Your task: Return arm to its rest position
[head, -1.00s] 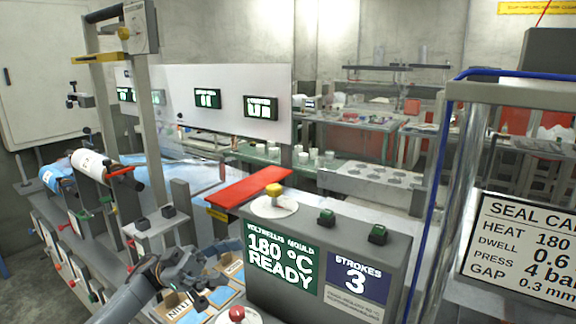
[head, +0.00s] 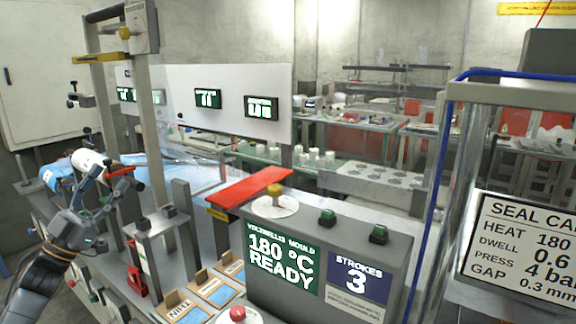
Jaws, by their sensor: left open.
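My left arm (head: 45,272) comes in from the lower left of the head view. My left gripper (head: 104,182) is raised at the left side, with its fingers spread. It overlaps the white film roll (head: 88,158) and the blue film in the picture; I cannot tell whether it touches them. No object shows between its fingers. My right gripper is out of view.
A grey console (head: 330,240) with a green "180 °C READY" sign stands at the centre front. Small boxes (head: 187,306) and a red button (head: 237,314) sit at the front. A clear-walled frame stands at right.

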